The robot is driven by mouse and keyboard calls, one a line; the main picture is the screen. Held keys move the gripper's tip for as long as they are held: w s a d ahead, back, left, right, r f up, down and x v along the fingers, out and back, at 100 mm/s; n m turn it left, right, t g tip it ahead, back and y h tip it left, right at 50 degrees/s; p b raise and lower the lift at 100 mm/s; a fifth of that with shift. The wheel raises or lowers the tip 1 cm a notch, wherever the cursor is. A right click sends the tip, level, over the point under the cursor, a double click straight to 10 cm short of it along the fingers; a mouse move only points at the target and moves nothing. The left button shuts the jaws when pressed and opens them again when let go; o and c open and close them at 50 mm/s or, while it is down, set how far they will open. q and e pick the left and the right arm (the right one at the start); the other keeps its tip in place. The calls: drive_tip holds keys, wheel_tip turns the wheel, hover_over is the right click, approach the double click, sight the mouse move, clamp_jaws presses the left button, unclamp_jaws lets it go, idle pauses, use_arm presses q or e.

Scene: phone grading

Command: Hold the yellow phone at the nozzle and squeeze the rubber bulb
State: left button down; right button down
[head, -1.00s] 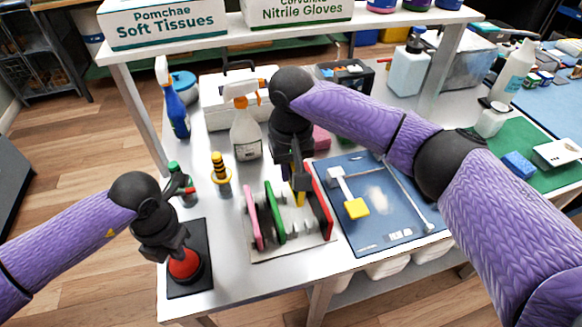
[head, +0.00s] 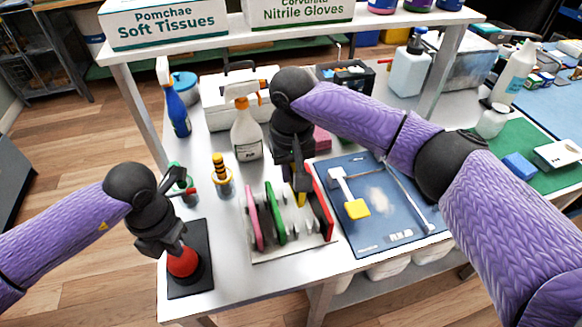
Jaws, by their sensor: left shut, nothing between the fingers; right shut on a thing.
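The yellow phone (head: 301,198) is mostly hidden; a narrow strip shows below my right gripper (head: 299,182), which is shut on it. The phone is upright at the rack, between the green phone (head: 275,212) and the red phone (head: 322,208). The red rubber bulb (head: 184,264) sits on a black base (head: 200,285) at the left front of the table. My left gripper (head: 175,246) is shut and empty at the upper left of the bulb; whether it touches the bulb I cannot tell. I cannot make out the nozzle clearly.
A pink phone (head: 255,218) stands at the left of the pale rack (head: 290,251). A blue mat (head: 385,228) with a yellow-headed brush (head: 355,208) lies to the right.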

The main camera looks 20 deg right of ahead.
use_arm(q)
drive_tip(key=shift+f, duration=0.95)
drive_tip(key=shift+r, duration=1.15)
drive_tip(key=shift+r, duration=3)
wheel_tip(320, 180, up, 12)
